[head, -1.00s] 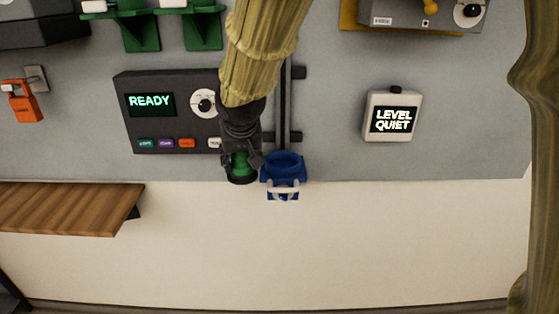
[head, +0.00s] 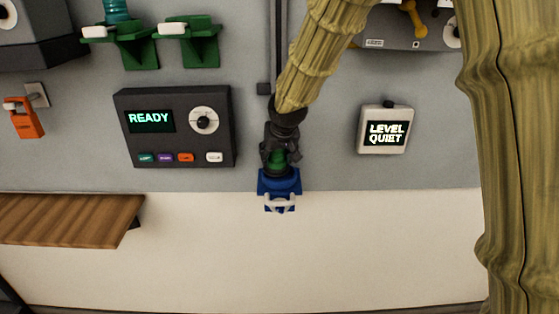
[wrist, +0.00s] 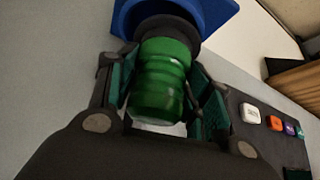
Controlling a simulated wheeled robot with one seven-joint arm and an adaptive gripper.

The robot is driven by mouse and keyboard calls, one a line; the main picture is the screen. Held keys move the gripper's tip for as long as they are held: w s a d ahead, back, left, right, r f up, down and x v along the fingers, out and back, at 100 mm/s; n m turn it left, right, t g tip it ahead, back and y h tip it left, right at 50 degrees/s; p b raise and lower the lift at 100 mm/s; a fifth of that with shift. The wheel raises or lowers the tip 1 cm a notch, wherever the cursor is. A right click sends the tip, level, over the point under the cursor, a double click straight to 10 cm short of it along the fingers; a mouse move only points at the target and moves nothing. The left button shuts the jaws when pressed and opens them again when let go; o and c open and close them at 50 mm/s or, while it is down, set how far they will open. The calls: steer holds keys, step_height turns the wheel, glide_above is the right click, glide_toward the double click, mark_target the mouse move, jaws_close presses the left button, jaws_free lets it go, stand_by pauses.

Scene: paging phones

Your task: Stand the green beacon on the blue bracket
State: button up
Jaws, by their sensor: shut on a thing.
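The green beacon (wrist: 160,80) is a ribbed green cylinder with a dark base. My gripper (head: 279,156) is shut on it; in the wrist view the fingers sit on both sides of the beacon. The blue bracket (head: 279,185) is mounted on the wall, with a pale handle-like bar at its front. In the head view the beacon (head: 277,161) is right above the bracket and overlaps it. In the wrist view the dark base reaches the blue bracket (wrist: 215,12). Whether the base rests on the bracket is hidden.
A dark panel reading READY (head: 174,125) is on the wall to the left. A white box reading LEVEL QUIET (head: 384,131) is to the right. Green brackets (head: 190,45) are higher up, and a wooden shelf (head: 65,220) is at lower left. The wall below the blue bracket is clear.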

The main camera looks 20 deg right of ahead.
mark_target(280, 163)
steer(key=shift+w+d+r+p, duration=0.15)
steer(key=shift+w+d+p, duration=0.25)
steer(key=shift+d, duration=0.1)
step_height(280, 163, down, 2)
steer(key=shift+d+f+p, duration=0.1)
steer(key=shift+p, duration=0.3)
steer(key=shift+a+f, duration=0.2)
steer(key=shift+f, duration=0.55)
steer(key=shift+d+f, duration=0.15)
steer(key=o, duration=1.4)
steer(key=shift+s, duration=0.1)
